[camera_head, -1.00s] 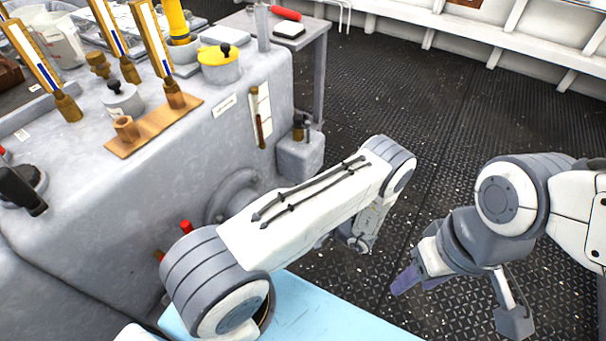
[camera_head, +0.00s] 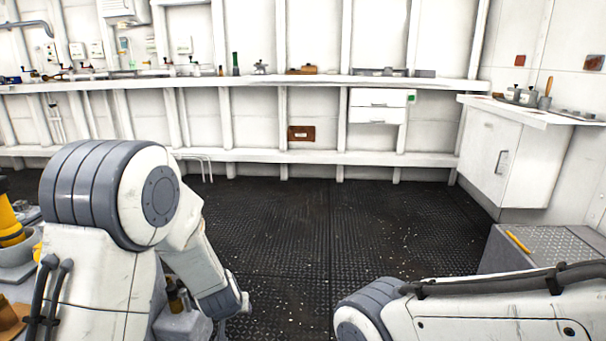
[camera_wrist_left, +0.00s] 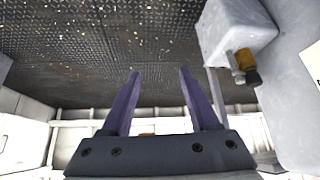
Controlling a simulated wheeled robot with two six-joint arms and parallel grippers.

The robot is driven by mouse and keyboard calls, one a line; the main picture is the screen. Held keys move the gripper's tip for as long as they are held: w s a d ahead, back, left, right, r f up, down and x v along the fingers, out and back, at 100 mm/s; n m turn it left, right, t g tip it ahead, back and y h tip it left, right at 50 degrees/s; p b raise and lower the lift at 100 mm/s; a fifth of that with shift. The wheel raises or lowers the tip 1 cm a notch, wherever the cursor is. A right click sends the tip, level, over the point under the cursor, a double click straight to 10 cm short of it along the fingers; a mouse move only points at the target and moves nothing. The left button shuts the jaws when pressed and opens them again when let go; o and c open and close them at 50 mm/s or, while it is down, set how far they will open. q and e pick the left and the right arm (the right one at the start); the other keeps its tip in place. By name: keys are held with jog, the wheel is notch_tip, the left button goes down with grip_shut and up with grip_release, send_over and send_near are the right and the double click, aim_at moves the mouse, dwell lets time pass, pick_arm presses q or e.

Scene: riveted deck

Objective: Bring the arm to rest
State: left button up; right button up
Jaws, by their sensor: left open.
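My left arm (camera_head: 120,210) rises at the lower left of the head view and bends down toward the deck. Its gripper is not clearly seen there. In the left wrist view my left gripper (camera_wrist_left: 160,73) shows two purple fingers spread apart with nothing between them. Only dark deck plate shows past the fingertips. My right arm (camera_head: 490,315) lies across the lower right of the head view, and its gripper is out of the picture.
A long white wall bench (camera_head: 310,82) with small items runs along the back. A white cabinet (camera_head: 520,155) stands at the right, near a grey box (camera_head: 545,250) with a yellow pencil (camera_head: 518,241). The dark deck (camera_head: 290,230) between is clear.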

pick_arm(q)
jog(key=s+a+r+m+g, duration=0.1)
jog(key=s+r+g, duration=0.15)
jog(key=s, duration=0.65)
jog(key=s+a+r+g, duration=0.1)
jog(key=s+r+g, duration=0.15)
jog(key=s, duration=0.55)
jog(key=s+d+r+m+g+h, duration=0.1)
jog(key=s+d+r+m, duration=0.25)
jog(key=s+d, duration=0.35)
jog(key=s+d+r+m+g+h, duration=0.1)
jog(key=s+d+r+m, duration=0.25)
jog(key=s+d, duration=0.25)
notch_tip(320, 180, up, 33)
jog(key=p, duration=3.4)
jog(key=shift+s+d+r, duration=0.2)
jog(key=shift+s, duration=0.15)
jog(key=shift+c, duration=0.6)
jog(key=shift+a, duration=0.1)
jog(key=shift+c, duration=0.3)
